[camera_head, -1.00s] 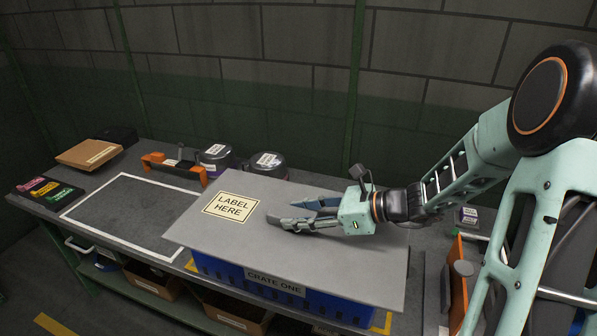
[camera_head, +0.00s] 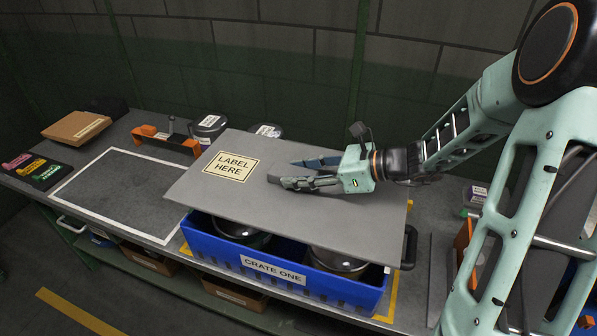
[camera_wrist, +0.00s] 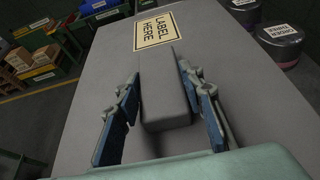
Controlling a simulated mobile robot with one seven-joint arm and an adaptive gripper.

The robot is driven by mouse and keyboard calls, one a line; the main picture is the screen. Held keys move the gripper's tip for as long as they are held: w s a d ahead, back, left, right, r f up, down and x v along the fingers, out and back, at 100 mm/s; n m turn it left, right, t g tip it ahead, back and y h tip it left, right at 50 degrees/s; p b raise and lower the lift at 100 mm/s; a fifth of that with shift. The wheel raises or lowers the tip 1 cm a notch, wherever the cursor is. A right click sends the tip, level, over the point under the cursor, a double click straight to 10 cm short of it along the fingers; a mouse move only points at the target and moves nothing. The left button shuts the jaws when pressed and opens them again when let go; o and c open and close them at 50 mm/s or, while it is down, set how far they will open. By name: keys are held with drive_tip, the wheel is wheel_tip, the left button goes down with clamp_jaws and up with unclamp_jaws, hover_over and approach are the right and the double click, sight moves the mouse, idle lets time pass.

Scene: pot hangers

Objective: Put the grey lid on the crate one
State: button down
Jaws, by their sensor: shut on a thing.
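The grey lid (camera_head: 300,210), a flat board with a "LABEL HERE" sticker (camera_head: 231,166), is tilted in the picture above the blue crate one (camera_head: 285,280). My gripper (camera_head: 285,180) is shut on the lid's raised grey handle; in the wrist view my gripper (camera_wrist: 163,110) has a finger on each side of the handle (camera_wrist: 165,90). The lid overlaps the crate's back part, and its near edge lies behind the crate's front rim. Metal-topped pots (camera_head: 340,262) show in the open front gap. The far rim is hidden under the lid.
Crate one sits inside a yellow outline on the grey bench. A white-outlined area (camera_head: 125,190) to the left is empty. A cardboard box (camera_head: 76,127) is at far left.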

wheel_tip(320, 180, down, 9)
drive_tip(key=b, duration=0.7)
drive_tip(key=shift+f, duration=0.15)
idle(0.4)
drive_tip(key=c, duration=1.2)
unclamp_jaws()
drive_tip(key=shift+d, duration=0.1)
